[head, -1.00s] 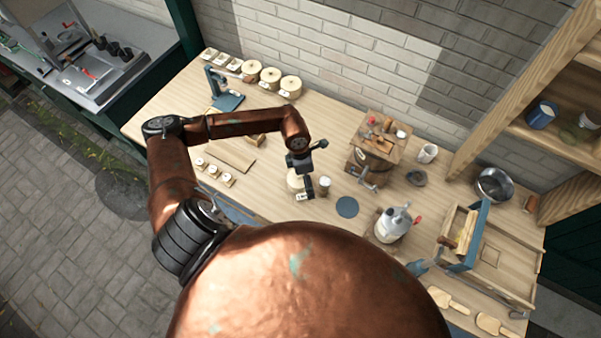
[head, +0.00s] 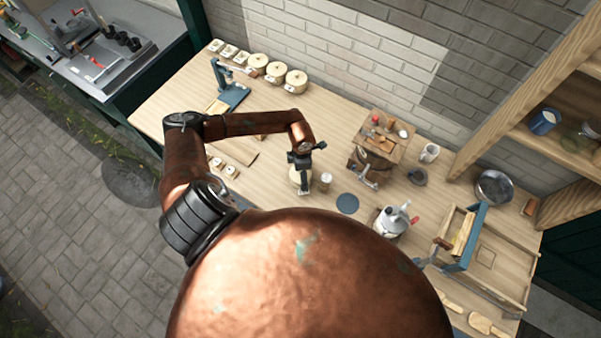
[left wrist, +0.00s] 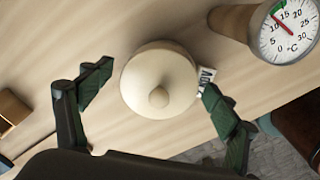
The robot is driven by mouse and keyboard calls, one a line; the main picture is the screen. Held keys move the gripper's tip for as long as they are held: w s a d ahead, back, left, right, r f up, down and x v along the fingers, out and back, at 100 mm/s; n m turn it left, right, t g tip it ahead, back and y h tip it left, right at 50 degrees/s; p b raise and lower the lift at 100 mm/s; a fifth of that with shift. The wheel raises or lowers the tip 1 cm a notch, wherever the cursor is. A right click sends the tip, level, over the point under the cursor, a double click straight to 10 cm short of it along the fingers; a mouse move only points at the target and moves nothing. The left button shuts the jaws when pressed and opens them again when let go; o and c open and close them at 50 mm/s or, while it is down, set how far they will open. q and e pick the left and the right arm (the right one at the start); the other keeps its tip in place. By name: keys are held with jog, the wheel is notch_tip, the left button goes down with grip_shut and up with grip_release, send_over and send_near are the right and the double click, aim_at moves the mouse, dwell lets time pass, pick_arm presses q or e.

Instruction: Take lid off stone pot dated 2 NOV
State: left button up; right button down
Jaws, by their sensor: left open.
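A cream stone pot with a domed lid and round knob (left wrist: 159,97) is seen from above in the left wrist view. A small white label (left wrist: 207,77) shows beside its rim; part of it seems to read NOV, but the day is hidden. My left gripper (left wrist: 156,84) is open, with one dark green finger on each side of the lid, neither clearly touching it. The lid sits on the pot. In the head view my left gripper (head: 304,180) hides part of this pot (head: 294,176). My right gripper is not in view.
A jar with a thermometer dial (left wrist: 290,32) stands close to the pot. Several lidded pots (head: 276,72) line the back edge. A blue disc (head: 347,203), a metal can (head: 391,221) and a wooden churn (head: 370,165) stand to the right.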

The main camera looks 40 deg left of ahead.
pick_arm(q)
jog(key=shift+c, duration=0.3)
jog(key=c, duration=1.1)
jog(key=shift+c, duration=0.3)
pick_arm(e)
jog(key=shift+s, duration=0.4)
pick_arm(q)
jog(key=shift+r, duration=0.1)
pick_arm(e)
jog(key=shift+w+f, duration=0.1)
